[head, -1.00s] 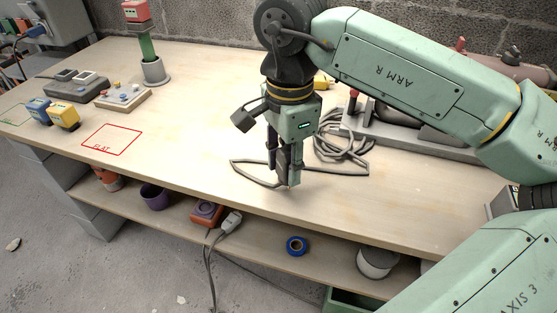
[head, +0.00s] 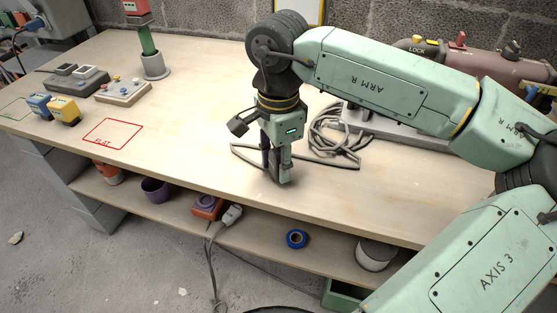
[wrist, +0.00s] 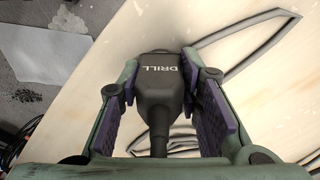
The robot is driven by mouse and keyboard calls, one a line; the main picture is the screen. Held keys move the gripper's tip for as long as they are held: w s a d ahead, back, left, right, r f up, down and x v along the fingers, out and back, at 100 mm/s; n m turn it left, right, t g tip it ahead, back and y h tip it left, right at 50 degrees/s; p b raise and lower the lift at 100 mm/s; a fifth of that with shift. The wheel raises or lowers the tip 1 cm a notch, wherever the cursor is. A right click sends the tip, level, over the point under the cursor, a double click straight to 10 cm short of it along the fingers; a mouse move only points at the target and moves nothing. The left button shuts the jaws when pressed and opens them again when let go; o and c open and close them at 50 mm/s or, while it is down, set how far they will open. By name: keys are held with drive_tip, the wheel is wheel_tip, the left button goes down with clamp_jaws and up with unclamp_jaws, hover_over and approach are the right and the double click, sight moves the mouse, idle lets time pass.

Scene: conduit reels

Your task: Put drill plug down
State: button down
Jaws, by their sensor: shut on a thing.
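The drill plug (wrist: 160,82) is a dark grey plug marked DRILL, seen in the wrist view between the two purple-padded fingers. My gripper (wrist: 160,105) is shut on it. In the head view my gripper (head: 277,172) points down close above the wooden bench (head: 200,100), near its front edge. The plug is mostly hidden there by the fingers, and I cannot tell whether it touches the bench. A grey cable (head: 335,164) lies on the bench beside the gripper and runs to a loose coil.
A red outline marked FLAT (head: 113,134) on the bench is empty. Blue (head: 40,107) and yellow (head: 64,111) plugs stand left of it. Grey blocks and a green post (head: 149,42) are behind. The lower shelf holds blue tape (head: 297,239) and a purple pot (head: 156,190).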

sight(279, 150)
drive_tip(key=shift+f+b, duration=0.35)
drive_tip(key=shift+f, duration=0.1)
drive_tip(key=c, duration=1.2)
unclamp_jaws()
drive_tip(key=shift+r, duration=0.1)
drive_tip(key=shift+o, duration=0.2)
wheel_tip(279, 150, up, 2)
drive_tip(key=shift+p, duration=0.8)
wheel_tip(279, 150, up, 11)
drive_tip(key=shift+r+b, duration=0.1)
drive_tip(key=shift+b, duration=0.2)
